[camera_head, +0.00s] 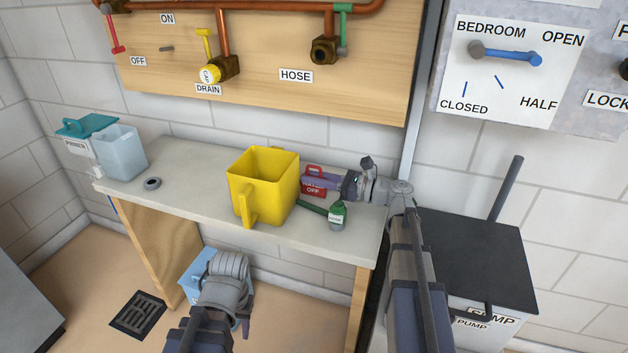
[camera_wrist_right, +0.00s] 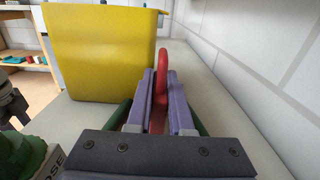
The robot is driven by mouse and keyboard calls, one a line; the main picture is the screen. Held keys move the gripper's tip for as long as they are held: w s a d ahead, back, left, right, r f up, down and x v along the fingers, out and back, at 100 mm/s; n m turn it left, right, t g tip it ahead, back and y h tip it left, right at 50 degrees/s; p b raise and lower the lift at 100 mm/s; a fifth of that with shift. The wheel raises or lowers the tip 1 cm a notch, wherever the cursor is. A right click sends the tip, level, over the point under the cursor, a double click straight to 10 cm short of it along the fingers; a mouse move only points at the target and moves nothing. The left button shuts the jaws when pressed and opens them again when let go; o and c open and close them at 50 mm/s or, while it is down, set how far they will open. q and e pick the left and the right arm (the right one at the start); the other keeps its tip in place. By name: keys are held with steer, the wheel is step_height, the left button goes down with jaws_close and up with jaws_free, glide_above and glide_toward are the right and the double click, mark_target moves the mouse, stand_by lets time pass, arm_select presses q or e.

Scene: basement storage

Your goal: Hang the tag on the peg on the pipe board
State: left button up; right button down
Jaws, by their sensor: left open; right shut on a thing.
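The red tag (camera_head: 313,188) has an open loop handle at its top and white lettering, with OFF readable. It is low over the bench just right of the yellow pitcher; whether it touches the bench is unclear. My right gripper (camera_head: 319,180) reaches in from the right and is shut on the tag. In the right wrist view, the red tag (camera_wrist_right: 160,88) stands between the purple fingers. The grey peg (camera_head: 167,49) sticks out of the wooden pipe board (camera_head: 262,55), between the ON and OFF labels, and is bare. My left gripper (camera_head: 228,272) is open, low before the bench; its fingertips are hard to see.
The yellow pitcher (camera_head: 263,180) stands mid-bench, close to my right gripper. The bench (camera_head: 195,175) is clear between ring and pitcher.

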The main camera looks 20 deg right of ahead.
steer(key=shift+f, duration=0.1)
steer(key=shift+f, duration=0.15)
steer(key=c, duration=0.8)
jaws_free()
steer(key=shift+r+v, duration=0.2)
steer(key=shift+v, duration=1.75)
steer(key=shift+r+v, duration=0.2)
steer(key=shift+v, duration=1.75)
steer(key=shift+r, duration=0.1)
